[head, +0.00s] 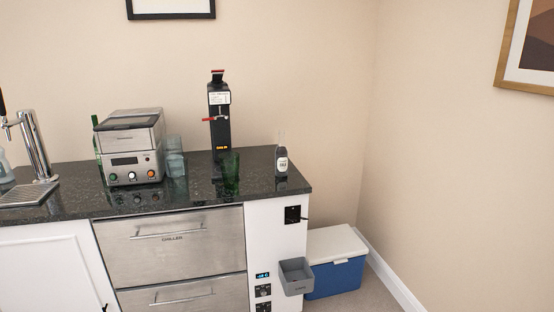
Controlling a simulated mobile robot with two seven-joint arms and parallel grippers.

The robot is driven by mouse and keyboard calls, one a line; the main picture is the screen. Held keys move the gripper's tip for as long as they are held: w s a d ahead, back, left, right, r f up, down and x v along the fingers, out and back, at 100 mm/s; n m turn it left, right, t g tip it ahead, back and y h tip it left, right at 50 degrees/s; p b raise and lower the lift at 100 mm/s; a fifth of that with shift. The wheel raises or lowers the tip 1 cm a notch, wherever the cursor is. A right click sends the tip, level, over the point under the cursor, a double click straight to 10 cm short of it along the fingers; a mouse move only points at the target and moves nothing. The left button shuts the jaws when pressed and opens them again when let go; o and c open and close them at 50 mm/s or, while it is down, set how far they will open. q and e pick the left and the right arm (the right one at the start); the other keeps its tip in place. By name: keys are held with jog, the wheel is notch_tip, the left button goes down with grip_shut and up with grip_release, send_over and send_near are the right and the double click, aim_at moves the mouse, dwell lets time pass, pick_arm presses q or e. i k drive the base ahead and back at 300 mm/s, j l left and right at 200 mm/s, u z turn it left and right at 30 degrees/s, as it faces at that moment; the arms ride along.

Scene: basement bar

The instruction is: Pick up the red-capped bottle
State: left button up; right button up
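No bottle with a clearly red cap can be made out. A small dark bottle (281,161) with a white label stands upright near the right end of the dark countertop (262,183); its narrow top looks pale, and no red shows on it. A green bottle (97,139) stands partly hidden behind the left side of the steel machine; its cap colour cannot be told. A tall black device (219,121) with a red top and a red lever stands left of the small bottle. Neither of my grippers is in view.
A steel machine (131,147) with knobs, bluish glasses (175,158) and a green glass (231,172) stand on the counter. A tap (38,150) is at left. A grey bin (296,277) hangs on the counter's right end, by a blue cooler (335,277).

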aim_at(282, 154)
jog(key=i+u, duration=0.3)
jog(key=i, duration=0.65)
